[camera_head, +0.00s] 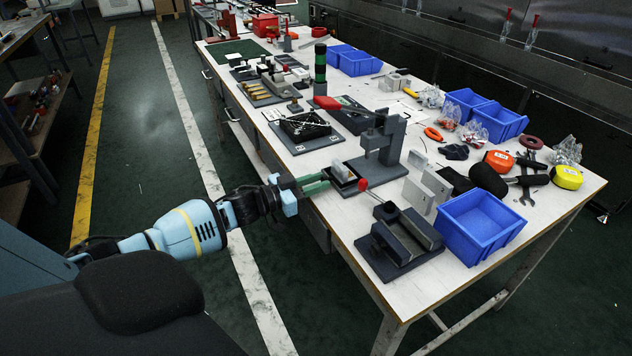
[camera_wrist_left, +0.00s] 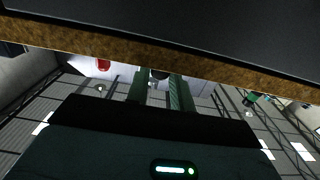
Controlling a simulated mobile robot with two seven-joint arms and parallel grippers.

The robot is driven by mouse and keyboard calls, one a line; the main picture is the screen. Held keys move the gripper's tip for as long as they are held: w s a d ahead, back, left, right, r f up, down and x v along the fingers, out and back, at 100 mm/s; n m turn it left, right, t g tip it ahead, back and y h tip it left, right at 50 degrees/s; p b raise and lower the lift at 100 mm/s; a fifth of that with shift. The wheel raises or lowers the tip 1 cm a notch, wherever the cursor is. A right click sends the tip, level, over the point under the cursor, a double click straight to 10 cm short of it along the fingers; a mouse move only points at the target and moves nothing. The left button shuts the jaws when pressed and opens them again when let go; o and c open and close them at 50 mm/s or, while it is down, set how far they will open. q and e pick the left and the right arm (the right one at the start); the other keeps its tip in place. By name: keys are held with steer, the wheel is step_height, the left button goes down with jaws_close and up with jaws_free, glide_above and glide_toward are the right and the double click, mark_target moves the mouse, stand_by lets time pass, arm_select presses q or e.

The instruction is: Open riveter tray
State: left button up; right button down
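The grey riveter (camera_head: 385,140) stands upright on its base near the table's front edge. A small dark tray-like box (camera_head: 346,186) with a pale block on it sits at its front, toward my left arm. A red-knobbed lever (camera_head: 362,185) is beside the box. My left gripper (camera_head: 322,183) has green fingers and reaches over the table edge close to the box. In the left wrist view the fingers (camera_wrist_left: 161,84) are apart, with a small dark round thing between or beyond their tips. I cannot tell whether they touch it. My right gripper is not seen.
A grey vise-like fixture (camera_head: 402,240) and a blue bin (camera_head: 480,226) stand to the right. A black fixture (camera_head: 305,126) lies to the left. In the left wrist view the brown table edge (camera_wrist_left: 110,48) crosses near the fingers. The floor before the table is clear.

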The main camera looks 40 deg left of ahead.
arm_select(q)
steer(key=o, duration=0.3)
steer(key=shift+o, duration=0.2)
steer(key=v, duration=0.8)
stand_by(0.4)
steer(key=shift+w, duration=0.1)
